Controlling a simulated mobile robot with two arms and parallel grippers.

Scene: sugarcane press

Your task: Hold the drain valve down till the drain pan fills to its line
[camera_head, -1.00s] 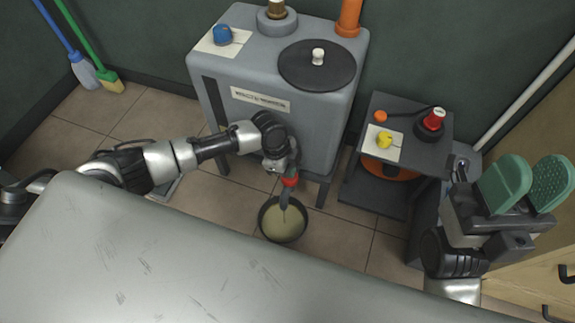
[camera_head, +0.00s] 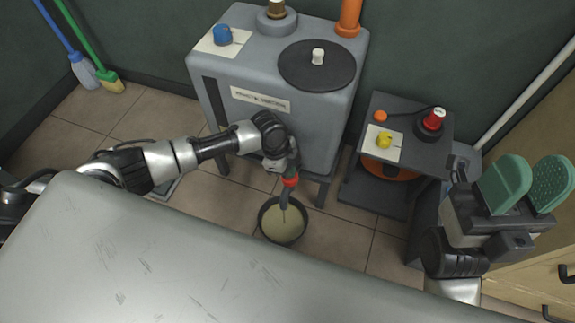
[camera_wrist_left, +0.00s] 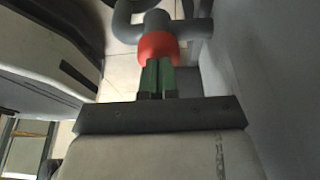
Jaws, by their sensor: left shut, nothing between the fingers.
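The drain valve (camera_head: 290,181), a grey pipe fitting with a red part, sits low at the front of the grey tank. It also shows in the left wrist view (camera_wrist_left: 157,46). My left gripper (camera_wrist_left: 158,78) is shut and empty, its green fingertips at the red part; they appear to touch it, but the contact is hard to see. The drain pan (camera_head: 265,229), round and dark, stands on the floor below the spout with pale liquid in it. Its fill line cannot be made out. My right gripper (camera_head: 525,186) is open and empty at the right, away from the valve.
The grey tank (camera_head: 325,125) has a dark round lid (camera_head: 317,75) and a blue knob (camera_head: 222,34) on top. A dark stand (camera_head: 430,155) with yellow and red knobs is right of it. A grey surface (camera_head: 150,270) fills the foreground. Brooms lean at the left.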

